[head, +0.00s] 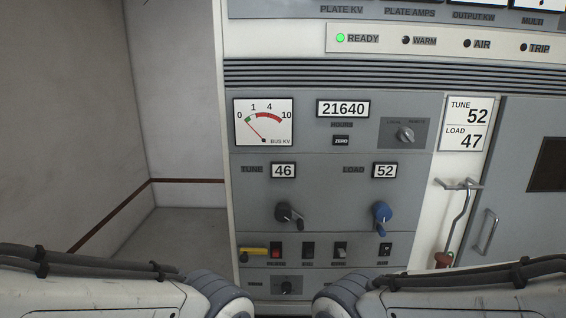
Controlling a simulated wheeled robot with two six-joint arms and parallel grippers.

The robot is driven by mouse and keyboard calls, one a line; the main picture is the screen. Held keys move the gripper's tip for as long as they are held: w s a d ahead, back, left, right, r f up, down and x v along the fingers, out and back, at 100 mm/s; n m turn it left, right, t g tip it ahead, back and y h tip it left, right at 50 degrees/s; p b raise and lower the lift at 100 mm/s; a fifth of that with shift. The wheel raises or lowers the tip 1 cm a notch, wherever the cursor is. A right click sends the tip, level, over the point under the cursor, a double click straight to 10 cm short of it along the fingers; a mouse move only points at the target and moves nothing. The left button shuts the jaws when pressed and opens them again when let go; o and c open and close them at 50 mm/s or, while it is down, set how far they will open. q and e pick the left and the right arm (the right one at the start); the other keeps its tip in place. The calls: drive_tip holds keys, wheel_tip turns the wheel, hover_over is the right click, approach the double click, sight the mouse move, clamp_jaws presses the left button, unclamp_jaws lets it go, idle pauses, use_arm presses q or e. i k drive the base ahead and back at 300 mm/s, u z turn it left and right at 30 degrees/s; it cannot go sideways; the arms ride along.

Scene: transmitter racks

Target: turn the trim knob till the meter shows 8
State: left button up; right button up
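The BUS KV meter (263,122) is at the upper left of the grey rack panel in the head view. Its scale reads 0, 1, 4, 10, and its thin red needle points up and left, close to the 0 end. A small dark knob (287,285) sits low on the panel, with a label to its left too small to read; I cannot tell if it is the trim knob. Above it are a black TUNE knob (288,213) and a blue LOAD knob (382,216). Parts of both my arms show at the bottom, but neither gripper is in view.
TUNE display (284,171) reads 46, LOAD display (384,171) reads 52. A switch row (308,250) has a yellow-handled item (253,251) at its left. A hooked rod (459,220) and door handle (486,232) are at right. Floor left of the rack is clear.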

sight(285, 287)
drive_tip(key=z, duration=1.8)
drive_tip(key=k, duration=1.2)
drive_tip(key=u, duration=1.7)
drive_tip(key=i, duration=0.5)
